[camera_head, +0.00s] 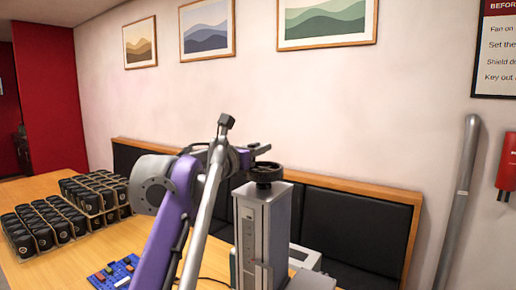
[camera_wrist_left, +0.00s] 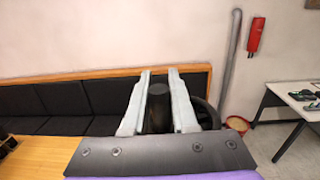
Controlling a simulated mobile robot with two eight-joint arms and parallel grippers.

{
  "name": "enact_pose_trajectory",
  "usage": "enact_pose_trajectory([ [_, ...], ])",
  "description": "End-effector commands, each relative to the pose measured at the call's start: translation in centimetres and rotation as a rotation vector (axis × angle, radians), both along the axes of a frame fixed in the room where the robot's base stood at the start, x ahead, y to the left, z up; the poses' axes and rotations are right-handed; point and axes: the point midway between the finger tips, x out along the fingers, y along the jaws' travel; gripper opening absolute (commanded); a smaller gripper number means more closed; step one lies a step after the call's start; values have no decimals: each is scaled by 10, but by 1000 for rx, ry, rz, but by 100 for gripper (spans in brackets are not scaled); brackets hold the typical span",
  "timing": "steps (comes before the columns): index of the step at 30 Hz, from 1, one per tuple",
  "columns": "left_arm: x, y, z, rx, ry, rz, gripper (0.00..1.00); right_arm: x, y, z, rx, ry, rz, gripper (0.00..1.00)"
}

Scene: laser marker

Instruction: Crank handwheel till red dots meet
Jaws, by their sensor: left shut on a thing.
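The laser marker's grey column (camera_head: 262,225) stands on the table, with a dark handwheel (camera_head: 265,173) on its top. My left gripper (camera_head: 258,151) is over the handwheel, at the end of my purple arm. In the left wrist view, my left gripper (camera_wrist_left: 160,88) is shut on the dark handle (camera_wrist_left: 158,108) of the wheel. The dark rim of the handwheel (camera_wrist_left: 207,115) shows to the right of the fingers. I cannot make out the red dots in either view. My right gripper is not in view.
Several black cups in trays (camera_head: 63,215) stand on the wooden table (camera_head: 60,272) at the left. A blue circuit board (camera_head: 113,273) lies nearer the front. A black padded bench (camera_head: 345,230) runs behind the column, along the wall.

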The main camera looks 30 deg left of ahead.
Motion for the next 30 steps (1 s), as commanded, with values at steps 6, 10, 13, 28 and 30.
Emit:
enact_pose_trajectory([
  [6,2,1,3,2,-1,-91,0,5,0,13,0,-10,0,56],
  [10,4,0,5,1,-3,-187,0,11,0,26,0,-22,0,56],
  [13,6,-1,6,2,-4,-276,0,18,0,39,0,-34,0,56],
  [28,13,-10,2,-2,-2,-722,0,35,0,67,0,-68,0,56],
  [30,13,-11,1,-2,-2,-769,0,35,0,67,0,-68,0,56],
])
